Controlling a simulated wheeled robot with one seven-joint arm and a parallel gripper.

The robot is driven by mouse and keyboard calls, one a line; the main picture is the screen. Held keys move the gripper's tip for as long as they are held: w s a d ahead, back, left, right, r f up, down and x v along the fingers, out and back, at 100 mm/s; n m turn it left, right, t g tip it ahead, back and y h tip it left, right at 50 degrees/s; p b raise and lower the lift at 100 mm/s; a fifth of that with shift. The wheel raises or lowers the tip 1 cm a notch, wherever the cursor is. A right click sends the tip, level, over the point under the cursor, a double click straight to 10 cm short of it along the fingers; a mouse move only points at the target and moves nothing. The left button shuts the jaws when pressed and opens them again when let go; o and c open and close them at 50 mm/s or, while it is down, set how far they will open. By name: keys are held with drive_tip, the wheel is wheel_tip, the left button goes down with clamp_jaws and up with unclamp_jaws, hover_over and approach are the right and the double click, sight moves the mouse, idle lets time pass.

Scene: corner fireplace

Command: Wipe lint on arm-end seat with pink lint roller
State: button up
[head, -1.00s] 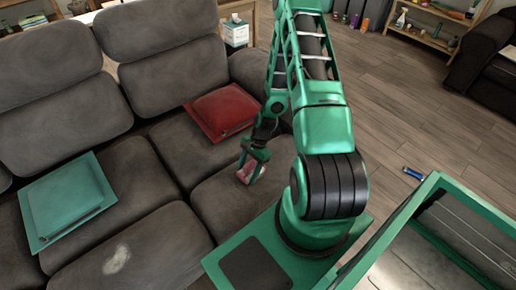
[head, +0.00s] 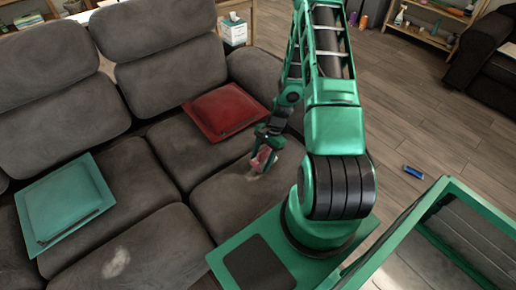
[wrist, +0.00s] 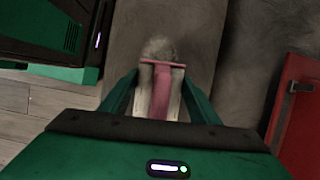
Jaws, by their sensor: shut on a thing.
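The pink lint roller (wrist: 162,88) is in my gripper (wrist: 160,92), between the two green fingers in the wrist view. In the head view, my gripper (head: 264,157) holds the roller (head: 262,159) low over the arm-end seat (head: 222,195), the grey cushion beside my base. I cannot tell whether the roller touches the seat. A pale, fuzzy lint patch (wrist: 160,48) lies just beyond the roller's end in the wrist view. A little of the patch shows by the roller in the head view (head: 254,177).
A red cushion (head: 226,110) lies behind the gripper and a teal cushion (head: 64,202) lies at left. Another pale patch (head: 116,263) is on the middle seat. The sofa arm (head: 254,76) rises behind. A blue object (head: 413,172) lies on the floor at right.

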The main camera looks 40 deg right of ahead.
sight(260, 154)
drive_tip(key=shift+r, duration=3.3)
